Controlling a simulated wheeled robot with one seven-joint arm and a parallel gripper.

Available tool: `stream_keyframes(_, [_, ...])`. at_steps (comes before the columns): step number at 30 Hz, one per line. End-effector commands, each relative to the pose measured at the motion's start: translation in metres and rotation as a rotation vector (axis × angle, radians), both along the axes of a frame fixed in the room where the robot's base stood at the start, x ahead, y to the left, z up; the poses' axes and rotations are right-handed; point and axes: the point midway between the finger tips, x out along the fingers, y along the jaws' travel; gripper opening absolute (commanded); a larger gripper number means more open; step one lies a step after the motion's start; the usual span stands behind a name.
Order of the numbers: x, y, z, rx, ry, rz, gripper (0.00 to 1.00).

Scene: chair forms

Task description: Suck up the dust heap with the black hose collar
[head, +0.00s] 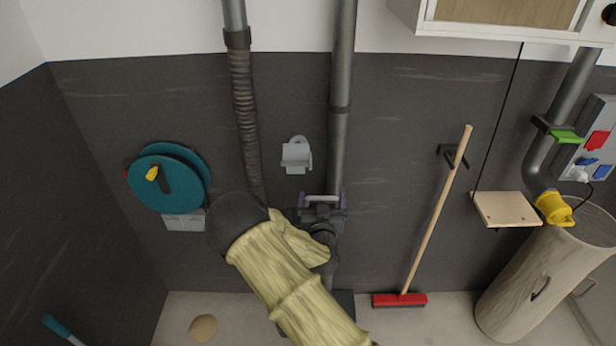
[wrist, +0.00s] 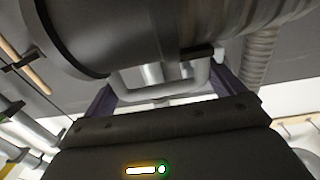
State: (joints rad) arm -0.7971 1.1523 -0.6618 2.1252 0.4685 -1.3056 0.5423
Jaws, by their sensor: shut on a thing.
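The dust heap (head: 203,328) is a small tan mound on the floor at the lower left of the head view. My gripper (head: 322,200), with purple fingers, is in front of the dark wall, well above and to the right of the heap. It is shut; in the wrist view a light grey bar (wrist: 160,90) lies between its fingers. The black hose collar (wrist: 100,35) looms as a large dark cylinder at the top of the wrist view, against that bar.
A vertical grey pipe (head: 342,70) runs behind my gripper. A teal reel (head: 170,178) hangs at the left, and a red broom (head: 400,300) leans at the right beside a tall beige bin (head: 535,280). The floor around the dust heap looks clear.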

Motion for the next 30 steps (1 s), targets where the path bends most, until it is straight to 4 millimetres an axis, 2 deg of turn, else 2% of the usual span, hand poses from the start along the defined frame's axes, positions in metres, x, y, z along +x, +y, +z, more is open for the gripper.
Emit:
stream_keyframes(1, [-0.004, -0.011, -0.021, -0.008, 0.006, 0.002, 0.44])
stream_keyframes(9, [-0.033, -0.059, -0.106, -0.006, 0.005, 0.036, 0.44])
stream_keyframes(12, [-0.047, -0.075, -0.131, -0.004, 0.003, 0.047, 0.44])
stream_keyframes(15, [-0.057, -0.083, -0.148, -0.002, 0.000, 0.060, 0.44])
stream_keyframes(19, [-0.063, -0.083, -0.156, 0.001, -0.002, 0.073, 0.44])
stream_keyframes(30, [-0.063, -0.088, -0.156, 0.001, -0.004, 0.065, 0.44])
